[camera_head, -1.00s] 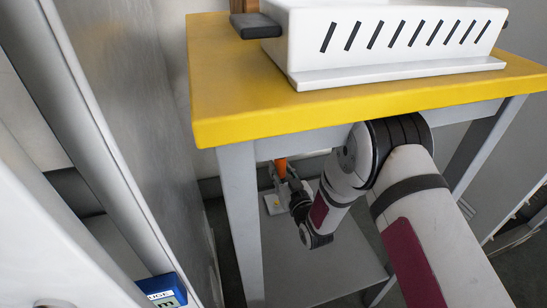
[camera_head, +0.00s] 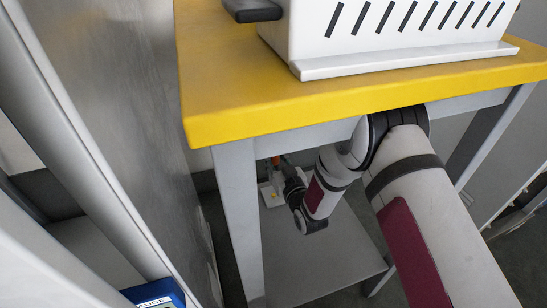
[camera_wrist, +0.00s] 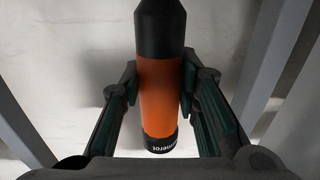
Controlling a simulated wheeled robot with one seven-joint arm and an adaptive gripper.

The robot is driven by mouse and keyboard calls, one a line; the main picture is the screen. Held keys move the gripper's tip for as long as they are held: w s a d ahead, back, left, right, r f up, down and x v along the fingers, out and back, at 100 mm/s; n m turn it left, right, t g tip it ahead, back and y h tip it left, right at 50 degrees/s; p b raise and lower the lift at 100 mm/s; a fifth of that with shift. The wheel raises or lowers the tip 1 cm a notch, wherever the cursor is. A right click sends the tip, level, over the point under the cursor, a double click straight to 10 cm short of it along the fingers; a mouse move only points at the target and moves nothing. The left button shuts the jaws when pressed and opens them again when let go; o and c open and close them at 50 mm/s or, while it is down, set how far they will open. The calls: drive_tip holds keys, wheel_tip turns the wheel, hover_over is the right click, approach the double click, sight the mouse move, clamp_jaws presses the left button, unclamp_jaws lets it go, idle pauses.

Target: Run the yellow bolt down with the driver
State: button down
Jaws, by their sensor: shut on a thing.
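The driver has an orange barrel with a black upper part and a black end cap. It stands between my gripper's fingers (camera_wrist: 160,92) in the wrist view (camera_wrist: 160,95), and both fingers press on its sides. In the head view my gripper (camera_head: 291,178) is under the yellow table, with a bit of the orange driver (camera_head: 286,161) showing. A small yellow spot, likely the yellow bolt (camera_head: 274,195), is on a white plate (camera_head: 266,197) to the left of my gripper. The driver's tip is not visible, so I cannot tell whether it touches the bolt.
The yellow tabletop (camera_head: 230,105) is above my arm and carries a white slotted box (camera_head: 400,30). A grey table leg (camera_head: 236,225) stands left of my gripper. The lower shelf (camera_head: 325,260) is mostly bare. A blue gauge (camera_head: 155,292) is at the bottom left.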

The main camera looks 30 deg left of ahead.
wheel_tip(320, 180, down, 3)
drive_tip(key=shift+r+b, duration=0.2)
drive_tip(key=shift+b, duration=0.65)
drive_tip(key=shift+f, duration=2.25)
drive_tip(key=shift+f, duration=1.1)
idle(1.3)
drive_tip(key=shift+r, duration=0.1)
drive_tip(key=shift+r+p, duration=1.5)
drive_tip(key=shift+r, duration=1.05)
